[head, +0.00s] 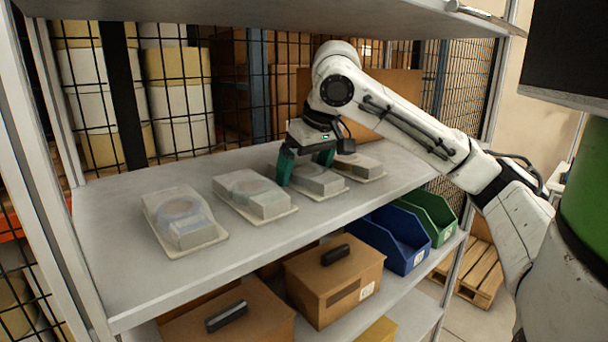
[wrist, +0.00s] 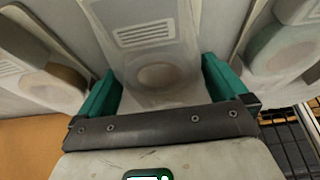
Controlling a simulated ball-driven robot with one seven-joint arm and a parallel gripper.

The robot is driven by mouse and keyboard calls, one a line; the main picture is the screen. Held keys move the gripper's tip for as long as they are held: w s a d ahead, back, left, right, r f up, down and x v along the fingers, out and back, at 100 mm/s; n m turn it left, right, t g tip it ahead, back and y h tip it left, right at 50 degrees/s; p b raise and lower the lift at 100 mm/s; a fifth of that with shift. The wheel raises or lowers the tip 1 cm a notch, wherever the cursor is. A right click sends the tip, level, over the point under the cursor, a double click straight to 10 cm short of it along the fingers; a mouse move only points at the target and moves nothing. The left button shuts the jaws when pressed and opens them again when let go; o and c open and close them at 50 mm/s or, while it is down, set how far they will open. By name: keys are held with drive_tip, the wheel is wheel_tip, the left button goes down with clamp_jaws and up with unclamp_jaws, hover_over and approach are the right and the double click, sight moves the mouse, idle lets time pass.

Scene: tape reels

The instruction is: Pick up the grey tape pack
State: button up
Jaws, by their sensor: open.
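Several clear blister packs lie in a row on the grey shelf. The pack under my gripper, third from the left, has a pale grey reel and looks like the grey tape pack (head: 320,182); it fills the middle of the wrist view (wrist: 155,70). My gripper (head: 306,165) is open with its green fingers pointing down. In the wrist view, the fingers of my gripper (wrist: 158,82) stand on either side of this pack. I cannot tell whether they touch it. The gripper partly hides the pack's back in the head view.
An upper shelf (head: 250,12) hangs above. Wire mesh (head: 180,100) stands behind. The shelf's front strip is clear.

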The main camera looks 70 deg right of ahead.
drive_tip(key=c, duration=0.9)
drive_tip(key=shift+r, duration=0.15)
